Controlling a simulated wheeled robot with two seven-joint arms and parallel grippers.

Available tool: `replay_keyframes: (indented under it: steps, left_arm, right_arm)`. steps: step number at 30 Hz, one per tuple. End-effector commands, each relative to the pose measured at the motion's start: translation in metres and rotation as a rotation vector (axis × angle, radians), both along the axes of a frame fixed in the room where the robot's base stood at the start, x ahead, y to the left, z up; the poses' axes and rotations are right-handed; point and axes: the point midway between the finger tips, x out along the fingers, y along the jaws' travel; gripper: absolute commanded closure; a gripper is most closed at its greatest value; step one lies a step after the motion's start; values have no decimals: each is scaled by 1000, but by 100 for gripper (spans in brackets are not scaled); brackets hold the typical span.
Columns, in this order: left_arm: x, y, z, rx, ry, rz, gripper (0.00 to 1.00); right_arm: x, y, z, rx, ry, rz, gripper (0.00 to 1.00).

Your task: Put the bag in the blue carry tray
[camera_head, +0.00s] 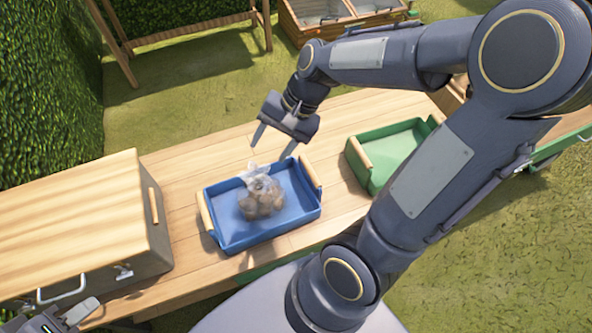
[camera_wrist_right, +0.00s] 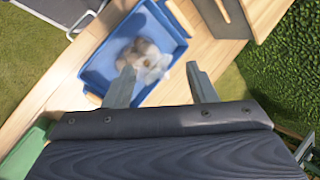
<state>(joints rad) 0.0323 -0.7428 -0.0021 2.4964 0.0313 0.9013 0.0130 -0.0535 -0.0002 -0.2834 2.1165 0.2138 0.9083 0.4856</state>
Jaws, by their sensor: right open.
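The clear bag (camera_head: 260,196) of round brown items lies inside the blue carry tray (camera_head: 236,242) on the wooden table. My right gripper (camera_head: 272,148) is open and empty, above the far edge of the tray and apart from the bag. In the right wrist view, the bag (camera_wrist_right: 146,58) shows in the blue tray (camera_wrist_right: 100,72) beyond the open fingers (camera_wrist_right: 164,86). My left gripper (camera_head: 62,318) shows only partly at the lower left corner, and its jaws cannot be made out.
A green tray (camera_head: 355,155) with wooden handles stands to the right of the blue tray. A large wooden-lidded box (camera_head: 80,215) stands at the left of the table (camera_head: 190,175). A planter box (camera_head: 300,30) is on the grass behind.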

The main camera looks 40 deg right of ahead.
Motion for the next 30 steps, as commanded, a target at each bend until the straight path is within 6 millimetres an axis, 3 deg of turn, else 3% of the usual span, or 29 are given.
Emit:
replay_keyframes:
  steps: [1,4,9,12,17,30]
  left_arm:
    - [0,0,0,0,0,0,64]
    - [0,0,0,0,0,0,64]
    - [0,0,0,0,0,0,64]
    - [0,0,0,0,0,0,64]
    - [0,0,0,0,0,0,64]
    - [0,0,0,0,0,0,64]
  right_arm:
    - [-18,3,17,-16,-92,65,49]
    - [-51,9,36,-82,-258,214,49]
    - [-95,16,47,-236,-473,416,49]
    - [-110,18,46,-310,-542,489,49]
    - [-119,18,44,-366,-585,541,49]
    - [-119,18,44,-366,-586,542,49]
